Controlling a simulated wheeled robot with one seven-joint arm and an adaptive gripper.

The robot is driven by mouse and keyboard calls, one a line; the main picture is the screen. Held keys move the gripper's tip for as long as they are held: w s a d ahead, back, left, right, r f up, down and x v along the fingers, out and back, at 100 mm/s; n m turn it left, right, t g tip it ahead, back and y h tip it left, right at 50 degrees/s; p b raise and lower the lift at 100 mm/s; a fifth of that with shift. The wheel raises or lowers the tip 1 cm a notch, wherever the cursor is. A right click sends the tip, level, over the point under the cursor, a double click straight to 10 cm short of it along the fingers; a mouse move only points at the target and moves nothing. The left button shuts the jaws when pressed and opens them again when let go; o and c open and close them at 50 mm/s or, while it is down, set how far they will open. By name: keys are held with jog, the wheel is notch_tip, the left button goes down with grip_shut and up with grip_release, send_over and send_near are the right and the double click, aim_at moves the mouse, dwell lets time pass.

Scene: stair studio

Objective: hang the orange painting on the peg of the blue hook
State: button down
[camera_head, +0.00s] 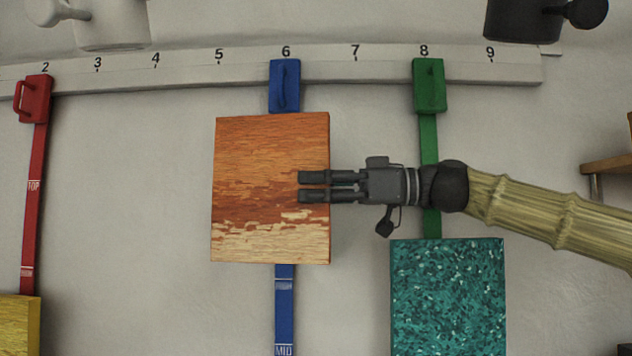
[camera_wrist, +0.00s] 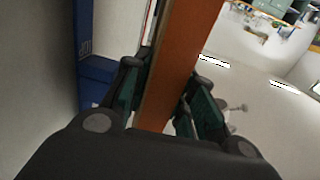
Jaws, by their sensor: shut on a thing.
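The orange painting (camera_head: 268,165), a thick panel with a pale lower band, hangs in front of the blue strap (camera_head: 284,310) in the head view. My gripper (camera_head: 301,187) comes from the right and is shut on its right edge. The wrist view shows the orange panel (camera_wrist: 182,65) edge-on between my fingers (camera_wrist: 155,100), with a gap to the wall. The blue hook's top block (camera_head: 285,85) shows above the painting, below the 6. In the wrist view, a blue block (camera_wrist: 97,72) sits beside the strap. The peg and the painting's back are not clearly visible.
A numbered white rail (camera_head: 180,72) runs along the wall above. A red hook (camera_head: 33,98) is at left and a green hook (camera_head: 429,85) at right. A teal painting (camera_head: 447,290) hangs under my arm; a yellow panel (camera_head: 18,325) is at lower left.

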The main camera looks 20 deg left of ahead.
jog(key=w, duration=0.1)
jog(key=w+p, duration=0.1)
jog(key=w+a+f, duration=0.1)
jog(key=shift+w+f+p, duration=0.1)
jog(key=shift+w+p, duration=0.15)
jog(key=shift+p, duration=0.05)
dwell(0.5)
jog(key=shift+f, duration=0.2)
dwell(0.9)
jog(key=c, duration=1.1)
grip_release()
notch_tip(320, 180, up, 10)
